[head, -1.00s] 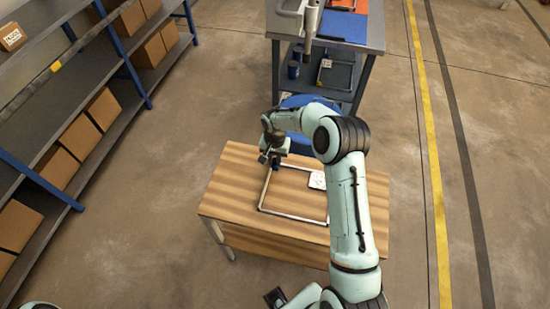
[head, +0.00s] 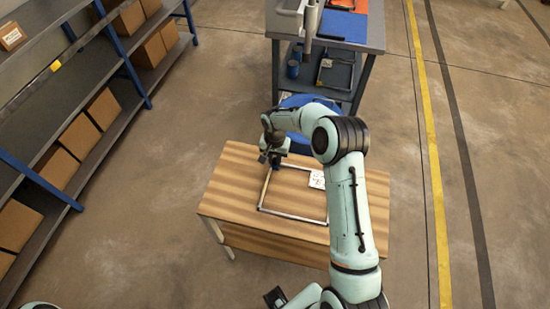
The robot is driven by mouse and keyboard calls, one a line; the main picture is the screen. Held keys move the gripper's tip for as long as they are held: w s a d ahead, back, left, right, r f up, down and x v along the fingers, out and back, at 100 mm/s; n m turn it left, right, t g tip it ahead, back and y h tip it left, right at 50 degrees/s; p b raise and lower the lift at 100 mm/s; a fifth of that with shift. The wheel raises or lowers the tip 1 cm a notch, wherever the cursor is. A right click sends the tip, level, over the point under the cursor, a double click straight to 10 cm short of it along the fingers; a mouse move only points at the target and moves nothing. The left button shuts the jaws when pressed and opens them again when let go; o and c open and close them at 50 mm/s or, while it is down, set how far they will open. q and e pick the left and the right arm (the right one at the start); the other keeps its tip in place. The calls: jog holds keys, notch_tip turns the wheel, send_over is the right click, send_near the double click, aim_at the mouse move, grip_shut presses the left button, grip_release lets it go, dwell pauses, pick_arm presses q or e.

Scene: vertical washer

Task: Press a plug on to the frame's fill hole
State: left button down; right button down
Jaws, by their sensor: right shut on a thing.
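The frame (head: 292,217) is a thin pale rectangular outline with dark edges, lying flat on the wooden table (head: 225,190). My right gripper (head: 271,164) is at the frame's far left corner, pointing down, low over the table. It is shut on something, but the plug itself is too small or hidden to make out. I cannot tell whether the plug touches the frame. The fill hole cannot be made out either.
A white marked card (head: 317,179) lies by the frame's far right corner. A blue round thing (head: 310,101) stands behind the table, partly behind my arm. A grey workbench (head: 374,40) is at the back. Shelves with boxes (head: 60,168) line the left. Floor around the table is clear.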

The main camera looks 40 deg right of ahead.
pick_arm(q)
jog(key=shift+s+f, duration=0.1)
jog(key=shift+f, duration=0.05)
pick_arm(e)
jog(key=shift+f, duration=0.25)
dwell(0.5)
jog(key=c, duration=0.9)
grip_release()
jog(key=shift+r, duration=0.1)
pick_arm(q)
jog(key=shift+w+r+p, duration=0.6)
jog(key=shift+r+p, duration=0.05)
jog(key=shift+r, duration=0.25)
jog(key=shift+w+r+p, duration=0.6)
jog(key=shift+r, duration=0.25)
pick_arm(e)
jog(key=shift+r, duration=3.45)
